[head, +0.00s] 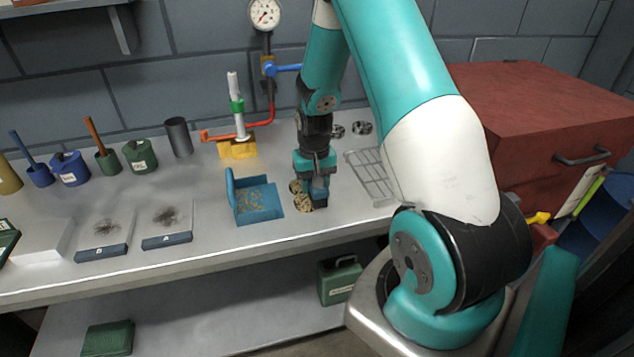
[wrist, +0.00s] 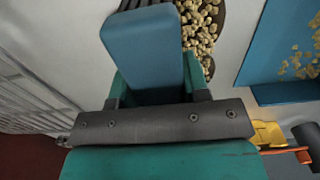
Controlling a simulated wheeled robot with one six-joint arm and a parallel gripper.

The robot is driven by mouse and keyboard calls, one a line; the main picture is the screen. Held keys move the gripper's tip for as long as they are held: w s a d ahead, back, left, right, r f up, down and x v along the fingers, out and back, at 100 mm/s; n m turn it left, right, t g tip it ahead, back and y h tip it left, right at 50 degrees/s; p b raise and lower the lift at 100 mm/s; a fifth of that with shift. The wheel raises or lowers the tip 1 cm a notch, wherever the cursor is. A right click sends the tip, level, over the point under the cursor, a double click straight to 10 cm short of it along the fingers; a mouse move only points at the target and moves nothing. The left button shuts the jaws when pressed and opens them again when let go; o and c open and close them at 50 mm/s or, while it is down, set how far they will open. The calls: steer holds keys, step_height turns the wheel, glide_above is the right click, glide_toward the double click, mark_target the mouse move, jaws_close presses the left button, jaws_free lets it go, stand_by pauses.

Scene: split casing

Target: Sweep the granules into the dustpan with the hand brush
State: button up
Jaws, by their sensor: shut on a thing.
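My gripper (head: 317,176) is shut on the blue handle of the hand brush (head: 320,190), and the brush also shows in the wrist view (wrist: 145,45). It is held low at the bench, its bristles mostly hidden. The loose granules (head: 305,203) lie in a tan pile just left of the brush; in the wrist view the granules (wrist: 198,32) show beside the handle, with a dark brown edge around them. The blue dustpan (head: 274,204) lies left of the pile, with some granules spread inside. It also shows in the wrist view (wrist: 262,45), separated from the pile by bare bench.
A wire rack (head: 370,176) lies right of the brush. A yellow block with a pipe stand (head: 238,150) stands behind the dustpan. Two plates with dark powder (head: 167,240) lie to the left. A red chest (head: 545,110) stands at the right. The bench's front edge is close.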

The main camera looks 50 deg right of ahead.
mark_target(299, 196)
steer(key=shift+w+a+f, duration=0.1)
steer(key=shift+w+a, duration=0.45)
steer(key=shift+a, duration=0.35)
steer(key=shift+w+a, duration=0.5)
steer(key=shift+a, duration=0.4)
step_height(299, 196, up, 7)
steer(key=p, duration=0.6)
